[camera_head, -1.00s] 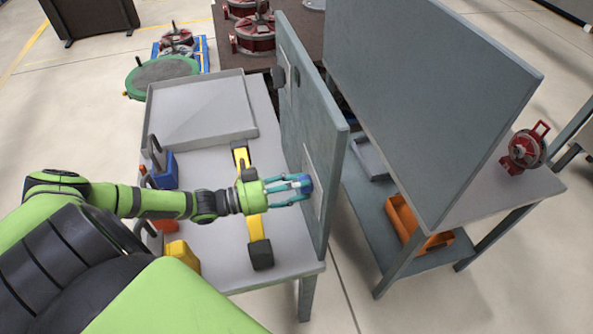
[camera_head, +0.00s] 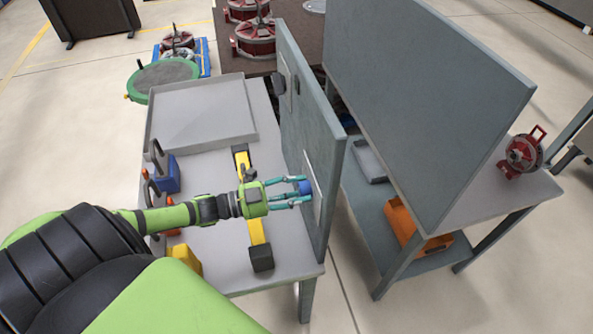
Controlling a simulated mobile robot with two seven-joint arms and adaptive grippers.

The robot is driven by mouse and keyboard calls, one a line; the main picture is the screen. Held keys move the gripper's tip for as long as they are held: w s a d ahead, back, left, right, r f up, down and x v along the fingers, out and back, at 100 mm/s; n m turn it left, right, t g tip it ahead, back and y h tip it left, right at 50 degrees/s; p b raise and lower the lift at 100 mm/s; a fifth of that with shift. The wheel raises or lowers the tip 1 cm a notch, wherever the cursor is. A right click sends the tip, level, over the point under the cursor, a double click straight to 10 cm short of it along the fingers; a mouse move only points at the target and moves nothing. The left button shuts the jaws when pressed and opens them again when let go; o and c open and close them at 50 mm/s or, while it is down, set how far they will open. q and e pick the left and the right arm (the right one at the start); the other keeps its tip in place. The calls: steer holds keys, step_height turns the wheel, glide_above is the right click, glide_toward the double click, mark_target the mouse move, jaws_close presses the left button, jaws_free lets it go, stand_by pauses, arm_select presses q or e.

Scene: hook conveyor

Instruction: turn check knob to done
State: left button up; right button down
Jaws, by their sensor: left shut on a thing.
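The blue check knob (camera_head: 305,187) sits on a pale plate (camera_head: 313,195) on the grey upright panel (camera_head: 305,120) at the table's right side. My left gripper (camera_head: 301,191) reaches across the table from the left. Its teal fingers are shut on the knob, one above and one below it. The fingers partly hide the knob, and any marking on it is too small to read. My right gripper is not in view.
A yellow bar with black ends (camera_head: 258,230) lies on the table under my left wrist. A grey tray (camera_head: 203,112) is at the back. Blue (camera_head: 168,174) and yellow (camera_head: 184,255) blocks stand at the left. A second panel (camera_head: 420,100) stands to the right.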

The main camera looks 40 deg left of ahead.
arm_select(q)
steer(key=m, duration=0.2)
steer(key=shift+a+f+m, duration=0.15)
steer(key=shift+f+m, duration=0.1)
steer(key=shift+m, duration=0.15)
steer(key=m, duration=0.3)
steer(key=shift+r+b, duration=0.15)
steer(key=shift+b, duration=0.25)
steer(key=m, duration=0.2)
steer(key=m+b, duration=0.1)
steer(key=m, duration=0.1)
steer(key=shift+w+r, duration=0.2)
steer(key=shift+r, duration=0.1)
steer(key=shift+r+m, duration=0.2)
steer(key=shift+m, duration=0.1)
steer(key=o, duration=1.1)
steer(key=shift+a, duration=0.1)
steer(key=shift+w+f, duration=0.1)
steer(key=shift+f, duration=0.05)
